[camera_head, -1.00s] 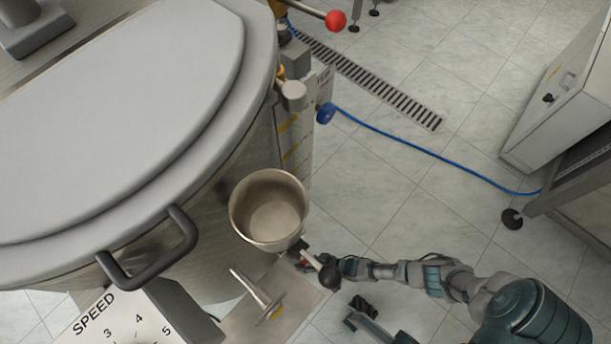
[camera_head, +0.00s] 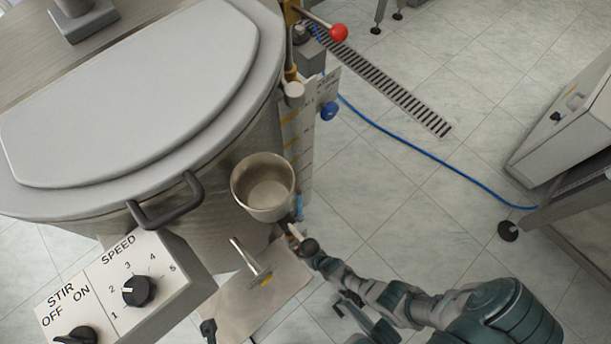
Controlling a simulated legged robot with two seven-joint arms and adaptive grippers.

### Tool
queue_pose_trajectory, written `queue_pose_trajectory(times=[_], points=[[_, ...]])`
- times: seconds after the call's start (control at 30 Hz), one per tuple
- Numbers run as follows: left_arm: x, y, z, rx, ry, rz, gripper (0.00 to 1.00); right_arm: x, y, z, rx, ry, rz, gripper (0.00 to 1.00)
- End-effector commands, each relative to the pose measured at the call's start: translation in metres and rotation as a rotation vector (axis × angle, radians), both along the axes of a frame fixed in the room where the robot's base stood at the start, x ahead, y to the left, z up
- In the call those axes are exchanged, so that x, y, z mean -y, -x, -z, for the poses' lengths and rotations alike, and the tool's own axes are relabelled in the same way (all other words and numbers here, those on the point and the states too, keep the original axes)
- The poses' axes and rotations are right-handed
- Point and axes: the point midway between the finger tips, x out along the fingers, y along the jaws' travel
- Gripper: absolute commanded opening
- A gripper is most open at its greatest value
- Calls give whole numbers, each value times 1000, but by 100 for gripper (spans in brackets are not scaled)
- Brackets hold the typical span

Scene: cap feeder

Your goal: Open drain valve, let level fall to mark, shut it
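A lever with a black ball knob (camera_head: 309,247) sticks out below the steel cup (camera_head: 264,187) at the tank's side; the frames do not label it as the drain valve. My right gripper (camera_head: 318,258) is at this knob, partly hidden behind it, and its fingers are too small to make out. A pale level scale (camera_head: 295,130) with yellow marks runs down the tank's side, and a short blue section (camera_head: 299,205) shows near its bottom. I cannot read the level against a mark. My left gripper is not clearly in view.
The lidded steel tank (camera_head: 130,95) fills the left. The STIR and SPEED control box (camera_head: 165,265) is at lower left. A red-ball lever (camera_head: 339,33) is at the top, above a blue knob (camera_head: 329,111). A blue hose (camera_head: 430,155) crosses the open floor past a drain grate (camera_head: 390,85).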

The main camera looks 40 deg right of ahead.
Motion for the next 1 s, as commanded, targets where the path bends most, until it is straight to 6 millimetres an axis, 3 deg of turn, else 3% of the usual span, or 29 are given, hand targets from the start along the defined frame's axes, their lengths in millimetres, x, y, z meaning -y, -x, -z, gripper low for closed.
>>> queue_pose_trajectory(times=[0.4, 0.87, 0.9, 1.0], points=[[0, -3, 2, -10, 0, 0, 39, 0, 0, 0, 6, 142, 2, 14], [0, -2, 2, -8, -1, 0, 39, -1, -1, 0, 9, 157, 0, 14], [0, -2, 2, -8, -1, 0, 39, -1, -1, 0, 10, 157, 0, 51], [0, -2, 2, -8, -1, 0, 39, -1, -1, 0, 9, 157, 0, 74]])
